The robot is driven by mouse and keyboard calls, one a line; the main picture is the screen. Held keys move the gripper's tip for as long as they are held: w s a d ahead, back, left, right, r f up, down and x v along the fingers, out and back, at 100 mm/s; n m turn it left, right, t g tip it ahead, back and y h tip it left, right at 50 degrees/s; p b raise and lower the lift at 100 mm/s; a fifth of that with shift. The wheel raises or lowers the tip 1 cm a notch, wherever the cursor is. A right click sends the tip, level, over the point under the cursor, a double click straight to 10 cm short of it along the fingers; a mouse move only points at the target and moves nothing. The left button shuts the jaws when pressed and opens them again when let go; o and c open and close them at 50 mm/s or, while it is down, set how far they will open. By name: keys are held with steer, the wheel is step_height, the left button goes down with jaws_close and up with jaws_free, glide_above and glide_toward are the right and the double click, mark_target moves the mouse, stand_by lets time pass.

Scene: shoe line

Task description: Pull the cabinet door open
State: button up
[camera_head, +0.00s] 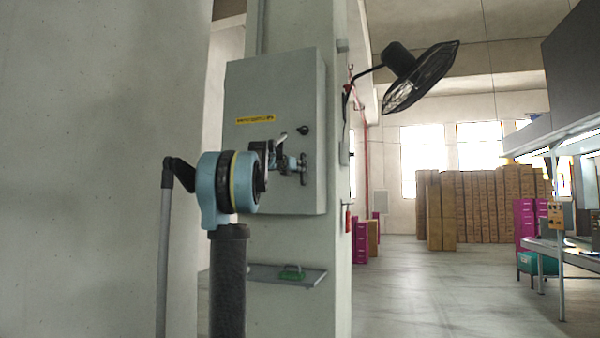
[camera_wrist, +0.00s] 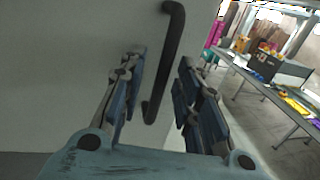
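The cabinet (camera_head: 255,85) is a grey box on a pillar, with a yellow label on its closed door. In the wrist view the dark bar handle (camera_wrist: 172,50) runs up and down between my two blue-padded fingers. The fingers are open, one on each side of the handle, with gaps visible. I cannot tell how deep the handle sits between them.
A black fan (camera_head: 420,75) juts from the pillar. Cardboard boxes (camera_head: 480,205) stand far back. Workbenches (camera_wrist: 255,80) are on the right, with open floor (camera_head: 430,290) between.

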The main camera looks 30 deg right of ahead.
steer(key=shift+x, duration=1)
steer(key=shift+c, duration=0.3)
steer(key=shift+d, duration=0.1)
jaws_close()
steer(key=shift+s, duration=0.1)
